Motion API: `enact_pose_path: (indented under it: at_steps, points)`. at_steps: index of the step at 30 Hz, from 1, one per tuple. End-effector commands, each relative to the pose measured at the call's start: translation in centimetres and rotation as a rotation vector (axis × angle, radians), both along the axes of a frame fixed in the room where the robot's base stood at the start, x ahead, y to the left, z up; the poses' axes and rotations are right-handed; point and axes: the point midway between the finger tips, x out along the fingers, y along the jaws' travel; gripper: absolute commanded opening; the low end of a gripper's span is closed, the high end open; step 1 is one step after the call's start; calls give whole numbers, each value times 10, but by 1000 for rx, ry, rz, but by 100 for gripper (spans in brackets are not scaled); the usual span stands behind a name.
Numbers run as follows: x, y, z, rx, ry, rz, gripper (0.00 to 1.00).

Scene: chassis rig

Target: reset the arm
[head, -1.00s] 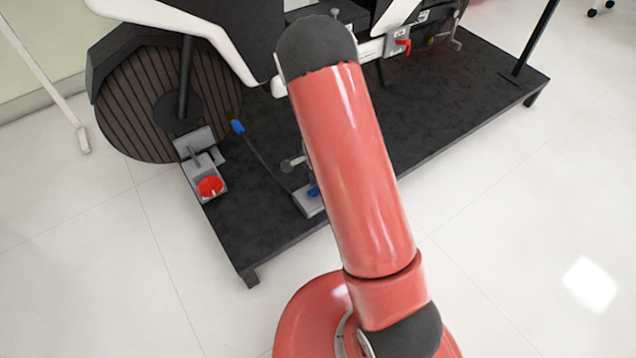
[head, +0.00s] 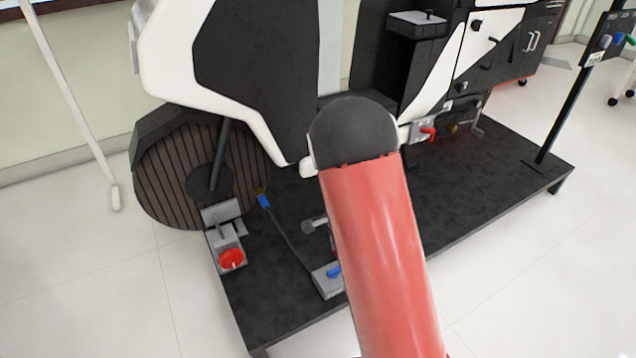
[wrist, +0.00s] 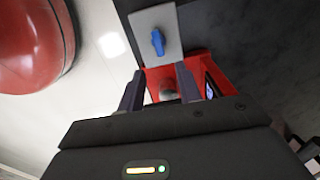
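My red arm with its dark rounded joint cap (head: 355,135) rises through the middle of the head view, in front of the chassis rig. My gripper (wrist: 160,85) shows only in the wrist view. Its two dark fingers are apart, so it is open. A red open box (wrist: 153,72) lies behind the fingers, with a small grey rounded thing (wrist: 168,92) showing between them. It looks beyond the fingertips, not gripped. The head view does not show the gripper.
A thin post (head: 565,100) stands at right.

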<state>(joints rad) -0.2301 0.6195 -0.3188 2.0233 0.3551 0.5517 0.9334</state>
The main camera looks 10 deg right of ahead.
Motion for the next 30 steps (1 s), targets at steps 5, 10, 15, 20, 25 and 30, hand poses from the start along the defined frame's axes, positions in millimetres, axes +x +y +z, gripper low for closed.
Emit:
enact_pose_path:
  at_steps: [5,10,15,20,25,30]
  points:
    - [-1,1,10,7,-10,17,35]
    - [-10,9,73,48,-71,149,35]
    - [-40,17,158,72,-167,379,35]
    - [-80,20,226,46,-260,603,35]
    - [-130,20,283,-35,-347,840,35]
    - [-182,18,321,-157,-405,1052,35]
